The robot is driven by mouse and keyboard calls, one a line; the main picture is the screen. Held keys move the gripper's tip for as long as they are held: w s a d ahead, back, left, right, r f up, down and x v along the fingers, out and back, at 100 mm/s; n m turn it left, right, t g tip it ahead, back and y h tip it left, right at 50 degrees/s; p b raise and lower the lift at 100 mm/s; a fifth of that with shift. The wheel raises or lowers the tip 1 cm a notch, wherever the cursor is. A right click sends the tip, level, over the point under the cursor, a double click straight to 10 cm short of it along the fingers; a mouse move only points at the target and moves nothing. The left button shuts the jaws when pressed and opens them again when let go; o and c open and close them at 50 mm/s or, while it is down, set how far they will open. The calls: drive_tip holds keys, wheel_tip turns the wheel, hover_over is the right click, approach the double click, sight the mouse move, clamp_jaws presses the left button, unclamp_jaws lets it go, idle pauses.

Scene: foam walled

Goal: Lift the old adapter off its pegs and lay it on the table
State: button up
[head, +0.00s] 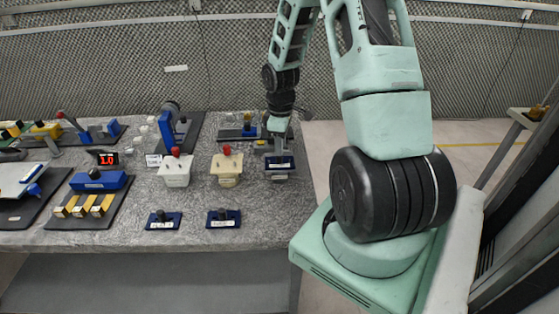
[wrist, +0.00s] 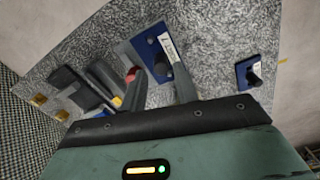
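A blue adapter with a white label (head: 280,163) sits on a small grey fixture at the table's right side. In the wrist view the same blue adapter (wrist: 157,66) shows its black knob and label just beyond my fingertips. My gripper (head: 278,150) is right above and behind it. In the wrist view my two grey fingers (wrist: 160,88) stand apart, with nothing visibly clamped between them. Whether they touch the adapter, and its pegs, cannot be seen. Two similar blue plates with black knobs lie flat on the table, a left one (head: 163,220) and a right one (head: 223,218).
Two cream blocks with red knobs, a left one (head: 177,169) and a right one (head: 227,167), stand left of the fixture. A blue clamp device (head: 176,130) is behind them. The speckled table (head: 262,228) is bare in front of the fixture.

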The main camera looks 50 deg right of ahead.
sight(279, 159)
drive_tip(key=shift+f, duration=1.6)
clamp_jaws()
